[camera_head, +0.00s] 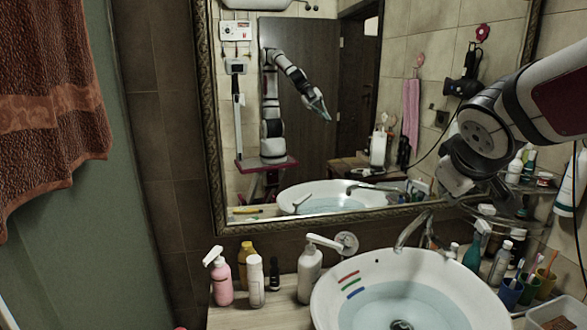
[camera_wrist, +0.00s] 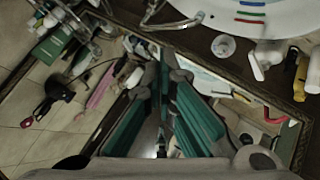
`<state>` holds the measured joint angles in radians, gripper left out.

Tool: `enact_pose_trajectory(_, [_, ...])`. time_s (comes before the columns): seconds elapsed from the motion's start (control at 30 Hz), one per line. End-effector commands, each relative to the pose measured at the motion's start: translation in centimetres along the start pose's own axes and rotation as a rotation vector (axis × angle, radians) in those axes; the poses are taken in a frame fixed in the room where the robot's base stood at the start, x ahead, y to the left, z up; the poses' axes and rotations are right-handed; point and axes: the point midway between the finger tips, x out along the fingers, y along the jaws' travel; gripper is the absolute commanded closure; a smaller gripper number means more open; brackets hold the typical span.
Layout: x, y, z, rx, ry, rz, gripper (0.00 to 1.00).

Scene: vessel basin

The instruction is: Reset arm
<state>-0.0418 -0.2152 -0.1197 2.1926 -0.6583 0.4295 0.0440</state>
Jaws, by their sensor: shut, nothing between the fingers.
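My arm enters at the right of the head view, raised above the right side of the basin, with its wrist bent downward in front of the mirror's right edge. The fingers are hard to make out there. In the wrist view my gripper (camera_wrist: 168,64) has its fingertips together at the top, with teal inner pads behind them, and it holds nothing. The mirror (camera_head: 340,100) reflects my arm, stretched out with the gripper hanging down.
The white basin (camera_head: 330,295) holds water, with a faucet (camera_head: 412,228) behind it. A pink bottle (camera_head: 221,280) and a white pump bottle (camera_head: 309,275) stand to its left. Cups (camera_head: 510,293) and bottles crowd its right. A brown towel (camera_head: 50,100) hangs at left.

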Motion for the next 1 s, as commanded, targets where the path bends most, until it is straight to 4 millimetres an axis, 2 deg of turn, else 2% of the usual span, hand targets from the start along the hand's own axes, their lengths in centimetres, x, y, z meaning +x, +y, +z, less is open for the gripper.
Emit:
enact_pose_trajectory(0.03, [-2.1, -0.8, 1.6, 0.062, -0.019, -0.021, 1.0])
enact_pose_trajectory(0.2, [-7.8, -5.2, 7.2, 0.244, -0.106, -0.132, 1.0])
enact_pose_trajectory(0.3, [-10.6, -8.3, 10.0, 0.328, -0.15, -0.209, 1.0])
enact_pose_trajectory(0.43, [-13.2, -11.7, 12.7, 0.4, -0.193, -0.294, 1.0])
enact_pose_trajectory(0.6, [-14.8, -14.0, 14.3, 0.44, -0.22, -0.353, 1.0])
enact_pose_trajectory(1.0, [-14.9, -14.2, 14.5, 0.444, -0.224, -0.361, 1.0])
